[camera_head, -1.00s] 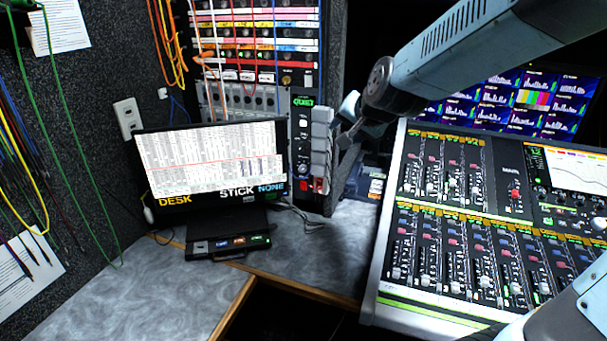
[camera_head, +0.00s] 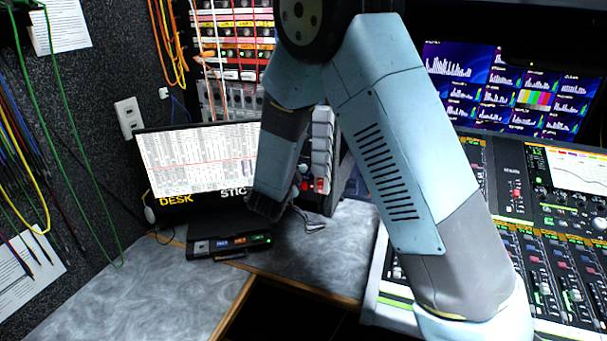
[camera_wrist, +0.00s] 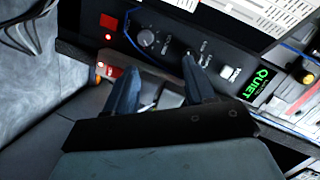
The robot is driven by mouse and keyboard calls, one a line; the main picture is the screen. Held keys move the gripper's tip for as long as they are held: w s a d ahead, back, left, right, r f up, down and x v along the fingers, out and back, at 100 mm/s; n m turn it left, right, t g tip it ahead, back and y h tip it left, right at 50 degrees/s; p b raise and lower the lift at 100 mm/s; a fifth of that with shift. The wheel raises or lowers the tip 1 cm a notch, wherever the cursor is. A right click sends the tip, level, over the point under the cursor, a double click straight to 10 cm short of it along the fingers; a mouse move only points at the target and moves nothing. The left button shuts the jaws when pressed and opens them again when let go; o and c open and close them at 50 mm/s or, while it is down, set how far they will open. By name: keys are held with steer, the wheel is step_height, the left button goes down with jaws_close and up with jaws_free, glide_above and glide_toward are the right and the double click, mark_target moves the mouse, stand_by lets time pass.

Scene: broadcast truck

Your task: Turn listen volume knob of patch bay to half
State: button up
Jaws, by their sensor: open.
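The patch bay (camera_head: 230,45) is the rack with coloured strips and plugged cables at the back; my arm covers its right part in the head view. A round knob (camera_wrist: 306,76) shows at the right edge of the wrist view, past the green QUIET display (camera_wrist: 258,85); its label is unreadable. Another round dark knob (camera_wrist: 146,38) sits on the black QUIET panel. My gripper (camera_wrist: 160,68) is open and empty, its two fingers over that panel's lower edge, apart from both knobs. In the head view my gripper (camera_head: 265,207) is low before the screen, fingers hidden.
A screen (camera_head: 195,160) stands left of my gripper, with a small black button box (camera_head: 228,245) on the desk below. The mixing console (camera_head: 545,220) is at the right. Cables hang along the left wall. The desk's front left is clear.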

mark_target(303, 171)
steer(key=s+a+f+m+t+h, duration=0.2)
steer(key=s+f+h, duration=0.1)
steer(key=f, duration=0.3)
steer(key=x, duration=1.3)
steer(key=shift+w+r, duration=0.1)
steer(key=shift+w, duration=0.15)
jaws_close()
steer(key=shift+s+d, duration=0.1)
steer(key=shift+d, duration=0.4)
steer(key=shift+a+n, duration=0.3)
steer(key=shift+a, duration=0.15)
